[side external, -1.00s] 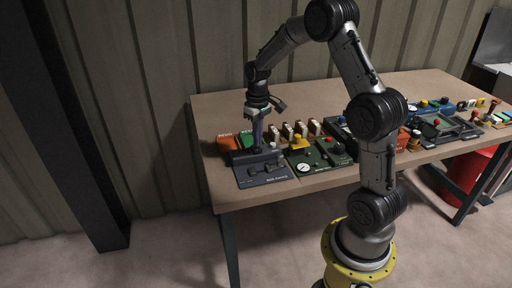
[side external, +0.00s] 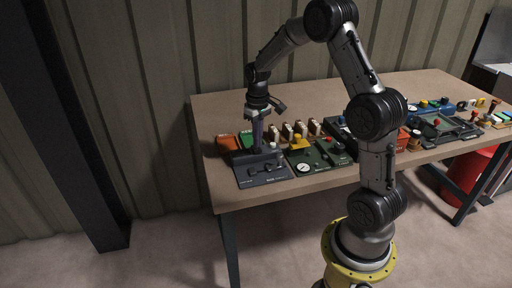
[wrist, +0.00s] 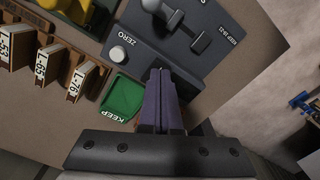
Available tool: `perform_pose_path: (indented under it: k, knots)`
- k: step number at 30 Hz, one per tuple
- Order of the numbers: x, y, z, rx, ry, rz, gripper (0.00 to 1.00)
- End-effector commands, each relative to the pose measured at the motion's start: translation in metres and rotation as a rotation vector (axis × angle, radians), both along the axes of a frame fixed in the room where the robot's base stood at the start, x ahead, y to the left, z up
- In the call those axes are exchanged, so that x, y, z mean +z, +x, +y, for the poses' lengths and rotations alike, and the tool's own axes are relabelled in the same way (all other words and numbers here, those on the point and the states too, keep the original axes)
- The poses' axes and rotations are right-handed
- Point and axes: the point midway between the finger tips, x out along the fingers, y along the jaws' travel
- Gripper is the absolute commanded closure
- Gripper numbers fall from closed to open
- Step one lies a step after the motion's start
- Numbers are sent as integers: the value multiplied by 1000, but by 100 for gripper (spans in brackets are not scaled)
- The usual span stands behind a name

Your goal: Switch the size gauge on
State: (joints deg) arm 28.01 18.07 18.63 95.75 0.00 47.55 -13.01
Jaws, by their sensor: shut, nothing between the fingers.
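The size gauge appears to be the dark grey panel (side external: 268,180) at the left front of the table, though I cannot read a name on it. In the wrist view, the grey panel (wrist: 150,62) carries a round pale button (wrist: 117,54) marked ZERO and a dark sliding or lever part (wrist: 200,42). My gripper (side external: 258,150) points down at the panel's back part. In the wrist view, my gripper's purple fingers (wrist: 160,72) are together and empty, over the panel's edge. Contact cannot be told. No switch shows clearly; the fingers may hide part of the panel.
A green tray (wrist: 124,97) marked KEEP lies beside my fingers. An orange tray (side external: 228,143) is to its left. Labelled upright blocks (wrist: 88,80) stand in a row. A green panel (side external: 308,160) with a dial adjoins on the right. More devices fill the table's right side.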

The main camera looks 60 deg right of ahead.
Motion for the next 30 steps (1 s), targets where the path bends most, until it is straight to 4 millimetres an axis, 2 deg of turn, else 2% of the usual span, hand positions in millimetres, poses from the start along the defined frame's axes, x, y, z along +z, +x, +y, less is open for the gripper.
perform_pose_path:
  k: [30]
  knots:
    - [-14, 0, 0, 0, 0, 1, 100]
